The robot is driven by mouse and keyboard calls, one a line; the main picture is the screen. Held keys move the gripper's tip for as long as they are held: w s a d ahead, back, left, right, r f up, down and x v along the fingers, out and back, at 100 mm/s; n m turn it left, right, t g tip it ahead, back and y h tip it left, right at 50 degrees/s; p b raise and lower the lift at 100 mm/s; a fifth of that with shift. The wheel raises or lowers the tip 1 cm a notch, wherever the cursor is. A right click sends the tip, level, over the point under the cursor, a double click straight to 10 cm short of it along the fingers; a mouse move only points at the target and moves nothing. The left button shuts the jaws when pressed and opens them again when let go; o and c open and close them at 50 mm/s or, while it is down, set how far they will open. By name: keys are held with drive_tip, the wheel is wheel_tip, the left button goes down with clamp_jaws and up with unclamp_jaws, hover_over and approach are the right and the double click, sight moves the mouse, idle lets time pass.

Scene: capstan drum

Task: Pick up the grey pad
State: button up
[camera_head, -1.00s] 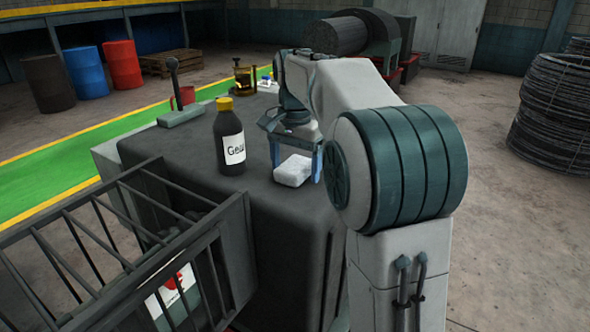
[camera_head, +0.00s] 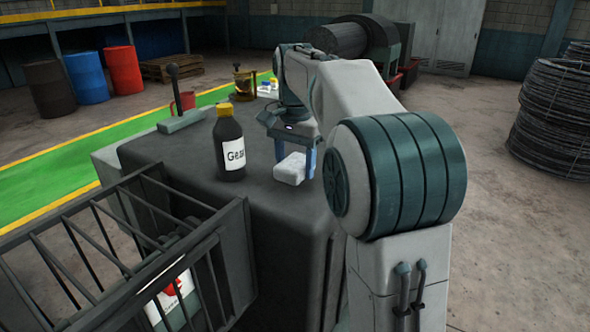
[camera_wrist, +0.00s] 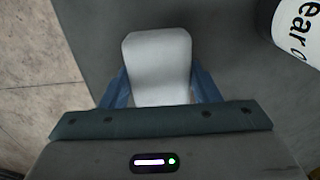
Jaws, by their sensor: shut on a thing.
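The grey pad (camera_head: 290,168) is a pale, rounded block at the right side of the dark bench top. It also shows in the wrist view (camera_wrist: 160,66), upper middle, between the blue fingers. My gripper (camera_head: 294,168) points down over it, one finger on each side, and is shut on the pad. In the wrist view my gripper (camera_wrist: 160,92) hides the near end of the pad. I cannot tell whether the pad is touching the bench or just clear of it.
A dark bottle with a yellow cap (camera_head: 229,140) stands left of the pad on the bench (camera_head: 190,165). A lever on a base (camera_head: 180,115), a red mug (camera_head: 184,101) and a brass item (camera_head: 244,82) are farther back. A barred metal crate (camera_head: 130,240) is at the near left.

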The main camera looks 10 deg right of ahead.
sight(300, 160)
drive_tip(key=r, duration=0.1)
drive_tip(key=d+r, duration=0.1)
drive_tip(key=shift+w+d+r, duration=0.1)
drive_tip(key=shift+w+r, duration=0.05)
drive_tip(key=shift+r, duration=0.25)
drive_tip(key=w+d+r+p, duration=0.1)
drive_tip(key=w+d+r, duration=0.1)
drive_tip(key=d+r, duration=0.4)
drive_tip(key=d, duration=0.4)
drive_tip(key=shift+w, duration=0.25)
drive_tip(key=shift+d+r, duration=0.1)
drive_tip(key=o, duration=0.4)
drive_tip(key=c, duration=0.3)
